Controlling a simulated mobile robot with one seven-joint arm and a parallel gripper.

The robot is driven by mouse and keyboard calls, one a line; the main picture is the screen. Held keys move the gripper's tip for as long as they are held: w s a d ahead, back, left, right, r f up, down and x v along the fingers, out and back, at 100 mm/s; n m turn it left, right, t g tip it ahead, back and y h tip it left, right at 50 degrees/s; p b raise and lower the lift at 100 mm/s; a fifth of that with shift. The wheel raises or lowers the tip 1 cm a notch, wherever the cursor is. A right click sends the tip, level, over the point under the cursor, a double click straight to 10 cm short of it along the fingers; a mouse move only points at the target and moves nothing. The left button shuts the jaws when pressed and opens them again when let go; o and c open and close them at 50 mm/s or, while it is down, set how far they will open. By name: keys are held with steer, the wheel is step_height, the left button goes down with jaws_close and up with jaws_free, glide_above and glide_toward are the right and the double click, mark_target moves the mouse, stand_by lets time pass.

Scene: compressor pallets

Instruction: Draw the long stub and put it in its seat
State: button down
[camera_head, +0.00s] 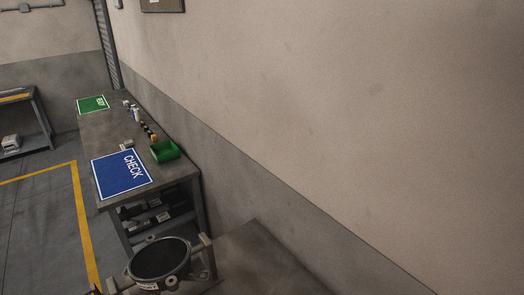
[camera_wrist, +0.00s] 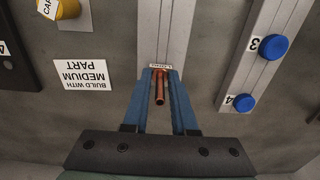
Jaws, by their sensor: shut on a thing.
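In the wrist view, the long stub (camera_wrist: 160,92) is a thin copper-coloured tube. It lies between the two blue fingers of my gripper (camera_wrist: 161,76), which are shut on it near the fingertips. A small white label that seems to read LONG (camera_wrist: 161,66) sits at the stub's far end, in front of a pale metal rail (camera_wrist: 175,25). I cannot tell whether the stub is still touching the rail. My gripper does not show in the head view, and I cannot make out the stub's seat.
In the wrist view, a second rail (camera_wrist: 246,62) carries blue round caps (camera_wrist: 273,47) marked 3 and 4. A white card reads BUILD WITH MEDIUM PART (camera_wrist: 83,74). In the head view, a bench (camera_head: 107,137) holds a blue CHECK mat (camera_head: 112,176) and a green bin (camera_head: 165,151).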

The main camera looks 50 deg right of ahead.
steer(key=shift+f, duration=0.25)
steer(key=c, duration=0.6)
jaws_free()
steer(key=shift+c, duration=0.2)
steer(key=shift+r, duration=0.15)
step_height(320, 180, up, 13)
steer(key=shift+f+b, duration=0.15)
steer(key=shift+b, duration=0.45)
